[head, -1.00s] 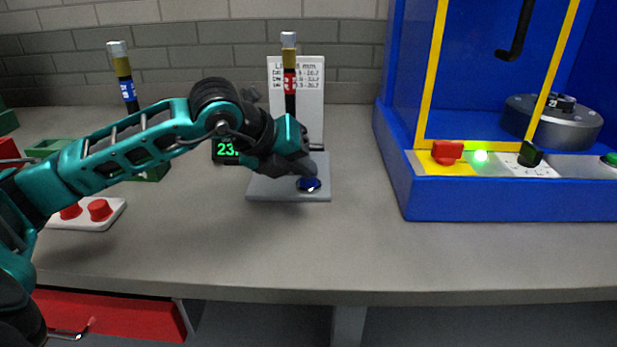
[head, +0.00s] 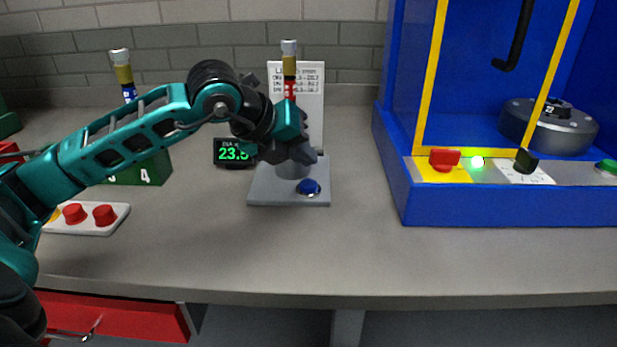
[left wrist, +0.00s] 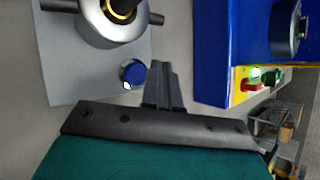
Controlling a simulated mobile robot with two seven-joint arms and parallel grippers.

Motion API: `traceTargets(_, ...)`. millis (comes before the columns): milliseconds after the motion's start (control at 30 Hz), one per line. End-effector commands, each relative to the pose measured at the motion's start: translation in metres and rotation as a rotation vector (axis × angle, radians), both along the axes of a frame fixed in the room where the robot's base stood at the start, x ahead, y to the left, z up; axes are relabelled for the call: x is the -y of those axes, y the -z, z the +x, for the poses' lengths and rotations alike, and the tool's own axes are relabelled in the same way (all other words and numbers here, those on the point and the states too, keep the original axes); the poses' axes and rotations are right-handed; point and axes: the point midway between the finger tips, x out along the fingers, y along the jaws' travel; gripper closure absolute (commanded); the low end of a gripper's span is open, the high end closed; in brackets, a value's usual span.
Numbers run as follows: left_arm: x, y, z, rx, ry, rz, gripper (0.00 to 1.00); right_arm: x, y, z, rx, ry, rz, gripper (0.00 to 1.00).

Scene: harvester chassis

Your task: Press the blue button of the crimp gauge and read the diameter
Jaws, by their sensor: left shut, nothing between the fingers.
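The crimp gauge (head: 263,193) is a grey plate with a round body on it, and a hose with a red band stands upright in it. Its blue button (head: 309,187) sits at the plate's front right and is uncovered. A small dark display (head: 228,152) beside the gauge shows green digits, about 23 with a decimal I cannot read surely, partly behind my arm. My left gripper (head: 309,156) is shut and empty, above and behind the button, apart from it. In the left wrist view the button (left wrist: 132,73) lies beside the closed fingers (left wrist: 164,86). My right gripper is not in view.
A white limits card (head: 310,110) stands behind the gauge. A blue press cabinet (head: 480,207) with a lit green lamp stands to the right. A white box with red buttons (head: 88,228) and a green numbered block (head: 150,170) are left. The front middle of the bench is clear.

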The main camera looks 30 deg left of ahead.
Motion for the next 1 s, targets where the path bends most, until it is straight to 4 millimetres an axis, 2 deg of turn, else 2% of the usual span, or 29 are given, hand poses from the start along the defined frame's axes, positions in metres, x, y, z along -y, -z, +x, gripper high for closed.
traceTargets(33,0.0,-0.01,0.0,0.002,0.001,-0.001,1.0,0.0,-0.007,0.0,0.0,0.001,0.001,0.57)
traceTargets(100,0.0,-0.017,0.0,0.001,0.001,-0.001,1.0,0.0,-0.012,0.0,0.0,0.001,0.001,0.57)
traceTargets(300,0.0,-0.031,0.0,0.0,0.001,-0.001,1.0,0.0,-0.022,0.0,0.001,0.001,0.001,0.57)
traceTargets(1000,0.0,-0.03,0.0,0.0,0.0,0.0,1.0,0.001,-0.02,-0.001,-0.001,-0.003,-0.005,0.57)
